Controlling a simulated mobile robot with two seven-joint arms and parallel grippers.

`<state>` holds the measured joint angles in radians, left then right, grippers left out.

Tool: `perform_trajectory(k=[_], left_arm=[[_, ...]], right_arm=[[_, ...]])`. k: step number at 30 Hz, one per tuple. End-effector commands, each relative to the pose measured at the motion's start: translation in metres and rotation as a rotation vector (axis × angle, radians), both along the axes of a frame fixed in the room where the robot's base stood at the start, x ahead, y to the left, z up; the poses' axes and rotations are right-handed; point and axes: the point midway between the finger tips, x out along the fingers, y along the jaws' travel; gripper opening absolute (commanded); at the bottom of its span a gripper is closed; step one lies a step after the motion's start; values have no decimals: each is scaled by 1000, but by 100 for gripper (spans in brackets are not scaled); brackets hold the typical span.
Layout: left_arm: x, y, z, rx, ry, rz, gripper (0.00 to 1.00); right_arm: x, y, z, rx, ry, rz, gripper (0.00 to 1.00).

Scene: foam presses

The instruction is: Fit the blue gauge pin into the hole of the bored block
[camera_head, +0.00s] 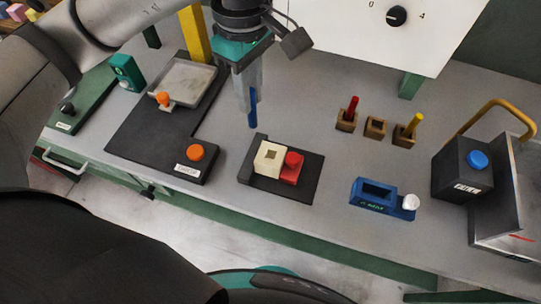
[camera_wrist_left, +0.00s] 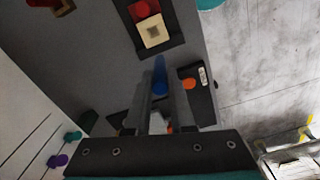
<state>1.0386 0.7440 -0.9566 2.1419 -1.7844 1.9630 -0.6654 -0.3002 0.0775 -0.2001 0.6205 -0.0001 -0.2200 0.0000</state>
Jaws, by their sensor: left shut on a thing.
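My left gripper (camera_head: 249,96) is shut on the blue gauge pin (camera_head: 253,108). The pin hangs roughly upright above the bench, behind and slightly left of the bored block. The pin (camera_wrist_left: 159,74) also shows between the fingers (camera_wrist_left: 160,100) in the left wrist view. The bored block (camera_head: 263,163) is cream-coloured with a square dark hole in its top, and sits on a black base beside a red part. In the left wrist view the block (camera_wrist_left: 152,38) is beyond the pin tip, apart from it. My right gripper is not in view.
A red part with a knob (camera_head: 292,168) touches the block's right side. Wooden holders with a red pin (camera_head: 352,108) and a yellow pin (camera_head: 411,126) flank an empty holder (camera_head: 376,127). A black press base with an orange button (camera_head: 195,152) lies left; a blue fixture (camera_head: 374,197) stands right.

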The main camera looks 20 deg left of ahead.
Motion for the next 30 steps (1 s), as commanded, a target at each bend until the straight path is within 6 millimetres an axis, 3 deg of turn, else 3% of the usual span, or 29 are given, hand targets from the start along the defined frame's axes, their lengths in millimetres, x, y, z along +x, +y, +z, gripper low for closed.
perform_trajectory(k=[30], left_arm=[[2, -31, 63, 2, 1, 1833, 0]], right_arm=[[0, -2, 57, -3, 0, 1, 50]])
